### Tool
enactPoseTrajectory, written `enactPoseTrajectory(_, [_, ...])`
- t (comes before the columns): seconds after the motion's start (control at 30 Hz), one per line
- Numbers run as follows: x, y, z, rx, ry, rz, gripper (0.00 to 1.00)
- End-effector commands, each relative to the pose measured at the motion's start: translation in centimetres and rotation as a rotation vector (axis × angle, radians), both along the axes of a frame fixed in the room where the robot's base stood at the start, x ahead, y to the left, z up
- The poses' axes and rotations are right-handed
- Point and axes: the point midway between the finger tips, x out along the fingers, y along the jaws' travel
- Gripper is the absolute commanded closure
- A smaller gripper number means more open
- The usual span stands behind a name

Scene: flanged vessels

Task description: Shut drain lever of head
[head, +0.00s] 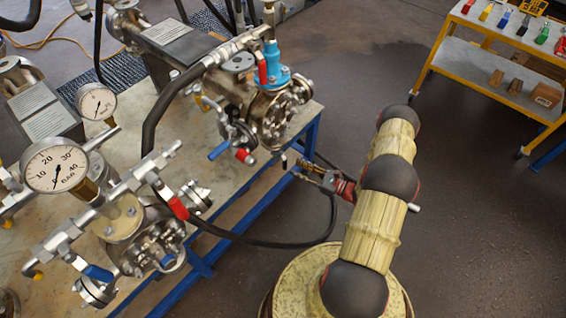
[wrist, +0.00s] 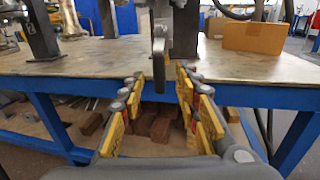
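In the wrist view a grey lever (wrist: 159,62) hangs down in the middle of the picture, below a metal fitting at the top edge. It is likely the drain lever; its lower end shows in the gap between my fingers. My gripper (wrist: 161,88) is open, with yellow pads on both sides of the lever and clear gaps to each. I cannot tell how deep the lever is between them. In the head view my gripper (head: 305,169) points left at the bench edge, just right of a small grey lever end (head: 284,161) below the flanged vessel head (head: 277,125).
The steel-topped bench (head: 255,185) has a blue frame. A black hose (head: 262,242) loops beside my gripper. Pressure gauges (head: 56,166) and other red and blue levers crowd the left. A cardboard box (wrist: 254,37) sits on the bench. A yellow cart (head: 470,80) stands far right; floor between is clear.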

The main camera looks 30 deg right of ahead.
Motion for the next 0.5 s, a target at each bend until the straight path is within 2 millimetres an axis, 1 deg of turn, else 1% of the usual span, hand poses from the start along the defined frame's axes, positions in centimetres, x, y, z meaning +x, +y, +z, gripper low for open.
enactPoseTrajectory(0.1, [1.5, 1.2, -0.2, -0.001, 0.001, 0.007, 0.68])
enactPoseTrajectory(0.3, [4.1, 2.7, -0.2, -0.001, 0.002, 0.006, 0.68])
enactPoseTrajectory(0.5, [5.5, 3.5, -0.1, 0.0, 0.002, 0.004, 0.68])
